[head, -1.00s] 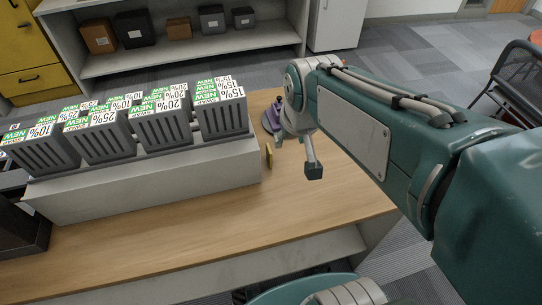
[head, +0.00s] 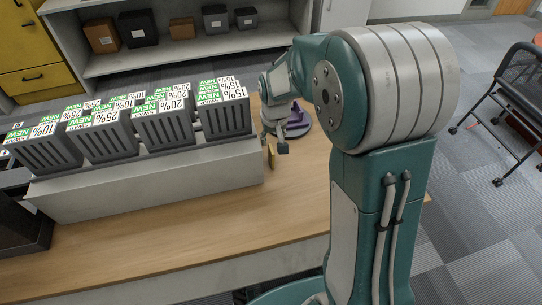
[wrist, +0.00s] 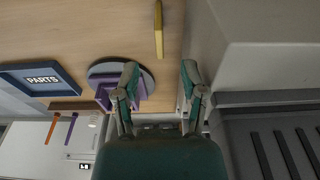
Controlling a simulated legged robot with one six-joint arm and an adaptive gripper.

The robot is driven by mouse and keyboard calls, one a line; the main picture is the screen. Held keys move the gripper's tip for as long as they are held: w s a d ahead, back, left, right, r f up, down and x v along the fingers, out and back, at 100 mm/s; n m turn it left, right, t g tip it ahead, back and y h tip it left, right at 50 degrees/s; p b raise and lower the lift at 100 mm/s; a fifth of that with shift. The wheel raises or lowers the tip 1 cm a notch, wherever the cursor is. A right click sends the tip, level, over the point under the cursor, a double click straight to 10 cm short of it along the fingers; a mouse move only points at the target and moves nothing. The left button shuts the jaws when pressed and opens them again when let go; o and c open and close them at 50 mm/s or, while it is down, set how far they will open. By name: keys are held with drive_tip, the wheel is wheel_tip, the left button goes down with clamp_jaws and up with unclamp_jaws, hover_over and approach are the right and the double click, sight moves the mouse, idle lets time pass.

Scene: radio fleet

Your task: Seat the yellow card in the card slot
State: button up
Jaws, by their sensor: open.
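The yellow card (head: 271,155) stands on edge on the wooden table, close to the right end of the pale block that carries the grey bins. In the wrist view the card (wrist: 158,28) is a thin upright strip ahead of my fingertips, in line with the gap between them. My gripper (wrist: 160,77) is open and empty, its fingers spread on either side of that gap. In the head view my gripper (head: 281,146) hangs just right of the card. A purple piece on a round grey base (head: 300,122) stands behind it; I cannot tell whether it holds the card slot.
Several grey bins with percent labels (head: 167,122) line the pale block (head: 150,185) on the left. In the wrist view a blue-framed PARTS tray (wrist: 40,80) lies left of the round base. Bare table (head: 200,235) lies in front of the block.

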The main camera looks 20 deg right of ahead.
sight(271, 149)
drive_tip(key=f, duration=0.3)
drive_tip(key=shift+w+f, duration=0.25)
drive_tip(key=shift+f, duration=0.15)
drive_tip(key=shift+w+f, duration=0.3)
drive_tip(key=shift+f, duration=0.55)
drive_tip(key=shift+w+f, duration=0.25)
drive_tip(key=shift+f, duration=0.65)
drive_tip(key=shift+w+f, duration=0.3)
drive_tip(key=shift+f, duration=0.55)
clamp_jaws()
